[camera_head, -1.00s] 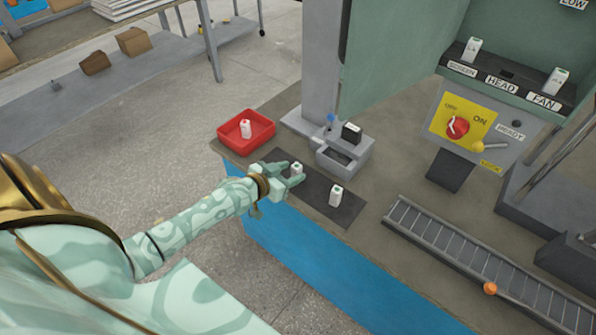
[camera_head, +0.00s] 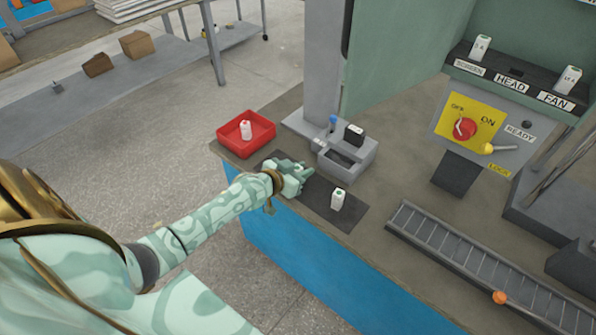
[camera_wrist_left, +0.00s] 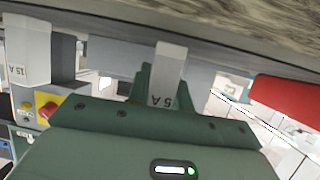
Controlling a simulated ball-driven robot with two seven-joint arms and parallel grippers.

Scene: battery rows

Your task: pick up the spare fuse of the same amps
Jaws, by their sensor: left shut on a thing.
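My left gripper (camera_head: 303,170) is low over the dark mat (camera_head: 318,205), shut on a white fuse (camera_wrist_left: 170,70). In the left wrist view this fuse stands between the fingers and its visible marking reads "5 A". In the head view the fingers mostly hide it. I cannot tell whether it still touches the mat. A second white fuse (camera_head: 338,200) stands upright on the mat to the right; it also shows in the left wrist view (camera_wrist_left: 28,50), marked "15 A". A third white fuse (camera_head: 246,130) stands in the red tray (camera_head: 262,143). My right gripper is not in view.
A grey holder (camera_head: 346,160) with a black block (camera_head: 353,134) stands behind the mat. The panel rack holds fuses above SCREEN (camera_head: 481,46) and FAN (camera_head: 566,79); the HEAD place looks empty. A red switch (camera_head: 465,129) is below. A roller track (camera_head: 470,262) lies at right.

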